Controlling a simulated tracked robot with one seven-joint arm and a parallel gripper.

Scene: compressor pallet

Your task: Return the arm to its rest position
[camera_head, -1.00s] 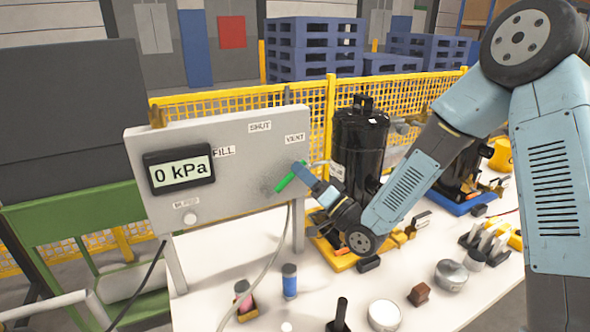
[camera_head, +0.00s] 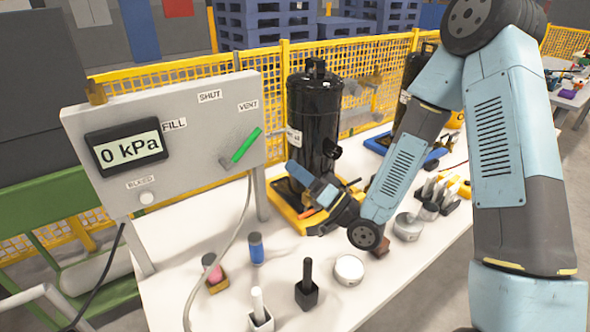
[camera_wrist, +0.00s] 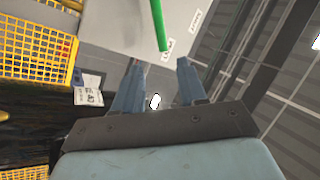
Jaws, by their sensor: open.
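My gripper (camera_head: 294,170) is in front of the black compressor (camera_head: 314,115), to the right of the grey panel (camera_head: 185,165). It is open and empty. In the wrist view its two fingers (camera_wrist: 160,72) stand apart with nothing between them. The green valve handle (camera_head: 246,145) on the panel tilts up and right toward the VENT label. It also shows in the wrist view (camera_wrist: 158,25), beyond the fingertips and apart from them. The panel display (camera_head: 128,147) reads 0 kPa. My arm reaches over the table from the right.
The white table (camera_head: 180,262) holds two cylinders (camera_head: 257,248), a black tool holder (camera_head: 307,293), a round tin (camera_head: 349,269) and other parts below my arm. A grey hose (camera_head: 215,250) hangs from the panel. A yellow mesh fence (camera_head: 352,60) runs behind.

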